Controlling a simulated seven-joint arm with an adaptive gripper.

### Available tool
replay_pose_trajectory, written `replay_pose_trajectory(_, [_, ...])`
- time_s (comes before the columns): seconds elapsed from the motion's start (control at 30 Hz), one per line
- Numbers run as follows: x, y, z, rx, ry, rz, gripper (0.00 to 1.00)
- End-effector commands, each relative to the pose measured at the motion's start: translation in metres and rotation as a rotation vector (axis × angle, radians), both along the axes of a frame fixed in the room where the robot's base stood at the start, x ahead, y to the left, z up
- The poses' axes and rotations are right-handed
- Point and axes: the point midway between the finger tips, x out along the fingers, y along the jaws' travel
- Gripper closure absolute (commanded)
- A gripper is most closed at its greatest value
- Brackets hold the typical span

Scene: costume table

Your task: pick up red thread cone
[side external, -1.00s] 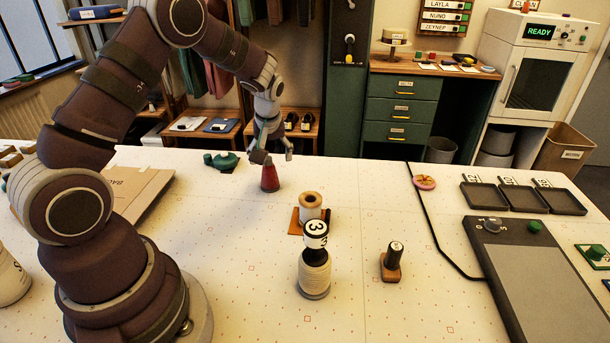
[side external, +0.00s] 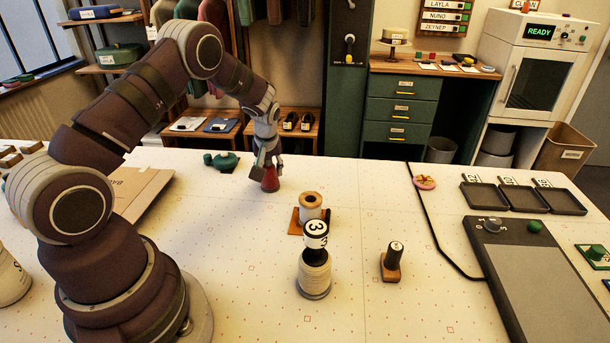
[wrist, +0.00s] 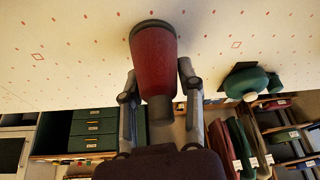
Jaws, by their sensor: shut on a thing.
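The red thread cone (side external: 270,181) stands upright on the white table, towards its far side. It shows large and upside down in the wrist view (wrist: 154,62), with a dark rim at its base. My gripper (side external: 267,168) is lowered over the cone from above. Its two fingers lie on either side of the cone's narrow end in the wrist view (wrist: 160,85), shut on it. The cone's base appears to rest on the table; I see no clear gap beneath it.
A green object (side external: 222,161) lies just left of the cone. A flat cardboard piece (side external: 142,192) lies left.

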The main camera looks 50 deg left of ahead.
Motion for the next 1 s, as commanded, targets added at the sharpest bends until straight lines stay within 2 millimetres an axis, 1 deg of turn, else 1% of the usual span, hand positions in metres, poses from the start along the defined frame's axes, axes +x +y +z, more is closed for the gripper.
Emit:
replay_pose_trajectory(0.03, [0.000, 0.000, 0.000, -0.001, 0.000, 0.000, 0.93])
replay_pose_trajectory(0.1, [0.000, 0.000, 0.000, 0.000, 0.000, 0.000, 0.99])
replay_pose_trajectory(0.37, [0.000, 0.000, 0.003, 0.001, 0.000, 0.000, 0.99])
replay_pose_trajectory(0.47, [0.001, 0.000, 0.014, 0.001, -0.002, 0.000, 0.99])
replay_pose_trajectory(0.57, [0.001, 0.000, 0.033, 0.003, -0.005, 0.000, 0.99])
replay_pose_trajectory(0.6, [-0.002, -0.002, 0.038, 0.000, -0.002, 0.000, 0.99])
replay_pose_trajectory(0.77, [-0.031, -0.019, 0.039, -0.002, 0.001, -0.001, 0.99])
replay_pose_trajectory(1.0, [-0.085, -0.051, 0.046, 0.000, -0.001, -0.003, 0.99])
